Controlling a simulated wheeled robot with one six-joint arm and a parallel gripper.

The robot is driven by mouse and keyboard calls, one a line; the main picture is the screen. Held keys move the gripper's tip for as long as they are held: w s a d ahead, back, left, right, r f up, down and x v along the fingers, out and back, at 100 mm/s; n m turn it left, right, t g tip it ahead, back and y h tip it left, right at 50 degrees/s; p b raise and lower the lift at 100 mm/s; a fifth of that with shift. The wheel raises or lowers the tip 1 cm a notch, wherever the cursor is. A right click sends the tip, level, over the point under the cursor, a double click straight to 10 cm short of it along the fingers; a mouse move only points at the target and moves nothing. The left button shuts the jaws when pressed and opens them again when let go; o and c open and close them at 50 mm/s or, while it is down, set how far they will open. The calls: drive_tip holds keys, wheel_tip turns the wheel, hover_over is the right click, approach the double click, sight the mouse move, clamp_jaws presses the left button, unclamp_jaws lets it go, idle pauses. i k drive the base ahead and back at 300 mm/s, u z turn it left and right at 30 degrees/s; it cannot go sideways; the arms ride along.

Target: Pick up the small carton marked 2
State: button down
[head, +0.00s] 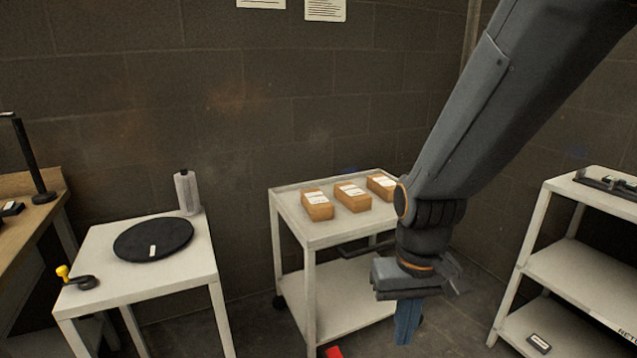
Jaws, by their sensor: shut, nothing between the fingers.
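Three small tan cartons with white labels stand in a row on top of a white trolley (318,239): a left carton (317,210), a middle carton (354,202) and a right carton (381,191). The label marks are too small to read, so I cannot tell which is marked 2. My arm hangs in from the upper right and partly covers the trolley's right side. My gripper (407,325) points down in front of the trolley's right side, lower in the picture than the cartons and apart from them. It is shut and empty.
A white table (120,288) at left holds a black disc (153,238), a grey bottle (187,192) and a yellow-knobbed black item (70,276). A white shelf unit (580,262) stands at right. A red object (333,352) lies low by the trolley.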

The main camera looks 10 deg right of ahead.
sight(318, 208)
drive_tip(key=z, duration=0.65)
drive_tip(key=i, duration=1.3)
drive_tip(key=u, duration=0.8)
